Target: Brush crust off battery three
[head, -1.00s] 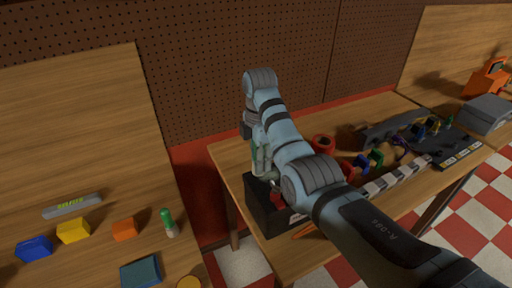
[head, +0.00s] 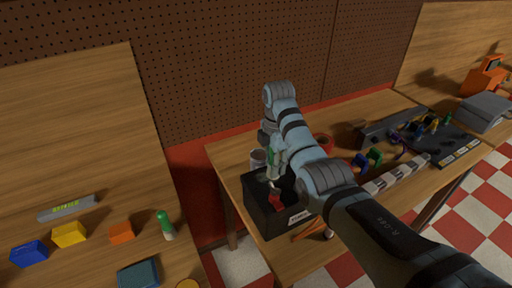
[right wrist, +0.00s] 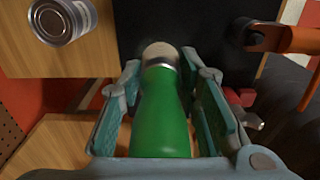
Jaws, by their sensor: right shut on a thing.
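A black battery (head: 257,216) with a white label stands at the near left of the wooden table; I cannot read its number. A red part (head: 276,199) and a small metal post (head: 271,185) show on its top. My right gripper (head: 275,165) is shut on a green-handled brush (head: 271,157) just above the battery. In the right wrist view the brush (right wrist: 160,115) lies between both fingers, with its pale tip (right wrist: 160,55) pointing away over black. I cannot tell whether the tip touches a terminal. Crust is not distinguishable. My left gripper is not in view.
A metal can (head: 258,158) stands behind the battery. An orange tool or cable (head: 308,229) lies beside it. A red ring-shaped object (head: 323,143), coloured clips (head: 374,157) and a striped bar (head: 398,174) are to the right. Coloured blocks (head: 69,235) lie on the left table.

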